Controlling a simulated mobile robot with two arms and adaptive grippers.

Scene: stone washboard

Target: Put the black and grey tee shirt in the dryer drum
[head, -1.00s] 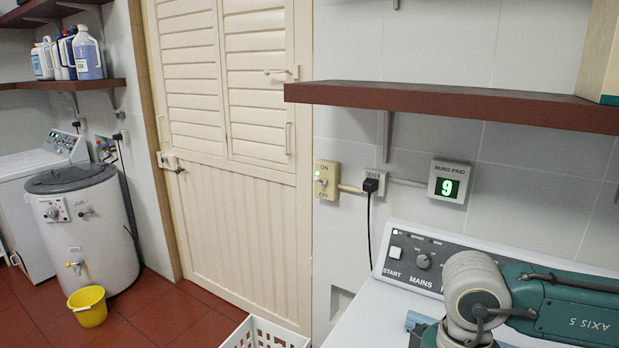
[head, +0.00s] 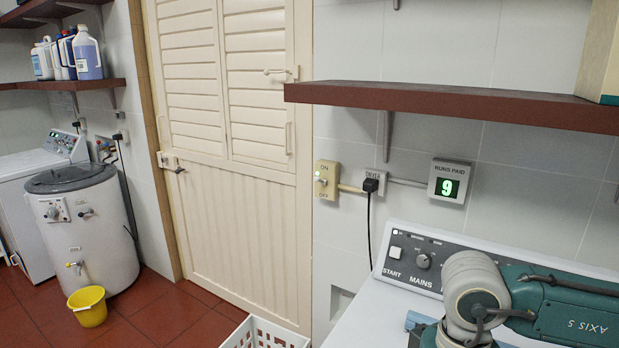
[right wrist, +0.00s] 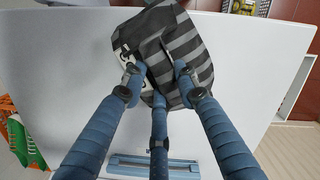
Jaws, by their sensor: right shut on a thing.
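The tee shirt (right wrist: 178,38), striped black and grey, is bunched up at the top middle of the right wrist view. My right gripper (right wrist: 158,86) is shut on it, with blue fingers on both sides of the cloth and one in the middle. The shirt is over or against a white surface (right wrist: 70,60); I cannot tell whether it touches. In the head view only my right arm shows, low at the right, and its gripper and the shirt are hidden. My left gripper is not in view. No dryer drum opening can be made out.
A white machine with a START and MAINS panel (head: 436,262) stands at the right under a red-brown shelf (head: 450,103). A white basket (head: 262,337) stands at the bottom middle. A yellow bucket (head: 88,306) stands by a round tub (head: 90,235).

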